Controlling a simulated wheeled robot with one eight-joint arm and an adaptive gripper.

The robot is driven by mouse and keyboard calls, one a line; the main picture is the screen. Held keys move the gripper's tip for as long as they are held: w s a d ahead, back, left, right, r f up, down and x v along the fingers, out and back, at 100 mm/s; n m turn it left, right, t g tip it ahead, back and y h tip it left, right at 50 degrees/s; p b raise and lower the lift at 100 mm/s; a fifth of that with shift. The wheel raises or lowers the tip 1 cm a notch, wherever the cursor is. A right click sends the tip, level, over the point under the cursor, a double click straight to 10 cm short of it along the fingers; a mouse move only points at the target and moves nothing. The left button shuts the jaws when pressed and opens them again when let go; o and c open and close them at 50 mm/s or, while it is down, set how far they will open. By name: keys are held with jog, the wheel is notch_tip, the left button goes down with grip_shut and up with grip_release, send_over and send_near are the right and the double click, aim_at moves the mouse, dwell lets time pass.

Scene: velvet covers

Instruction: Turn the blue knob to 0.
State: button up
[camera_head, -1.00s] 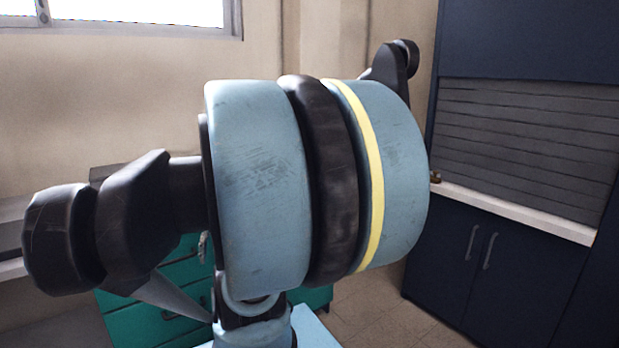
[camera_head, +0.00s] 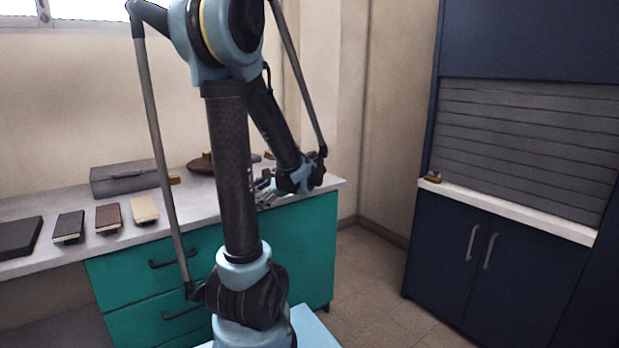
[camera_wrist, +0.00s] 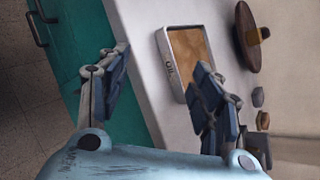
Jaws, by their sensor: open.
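My gripper (camera_wrist: 162,68) is open in the wrist view, with empty space between its fingers. In the head view my gripper (camera_head: 264,190) is small, at the counter's right end and partly behind my arm. I cannot make out a blue knob in either view. Small dark round pieces (camera_wrist: 258,97) sit to the right of the tray in the wrist view; I cannot tell what they are.
A brown round thing with a knob (camera_wrist: 247,40) lies near the tray. The counter (camera_head: 60,207) bears a grey box (camera_head: 125,180) and several small book-like blocks (camera_head: 108,217) at left. Teal drawers (camera_head: 150,285) are below. Dark cabinets (camera_head: 480,255) stand right, with open floor between.

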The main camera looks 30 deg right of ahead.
jog(key=s+d+m+t+h, duration=0.1)
jog(key=s+d+m+t, duration=0.25)
jog(key=d, duration=0.55)
jog(key=s+d+m+t+h, duration=0.2)
jog(key=d+m, duration=0.3)
jog(key=d, duration=0.5)
jog(key=s+d+m+t+h, duration=0.1)
jog(key=s+d+m+t, duration=0.25)
jog(key=d, duration=0.55)
jog(key=shift+g+h, duration=0.3)
jog(key=shift+g, duration=0.1)
jog(key=w, duration=1.1)
jog(key=w+a, duration=0.1)
jog(key=w, duration=0.5)
jog(key=shift+w+a+r, duration=0.1)
jog(key=shift+w+r, duration=0.05)
jog(key=shift+w, duration=0.1)
jog(key=c, duration=1.1)
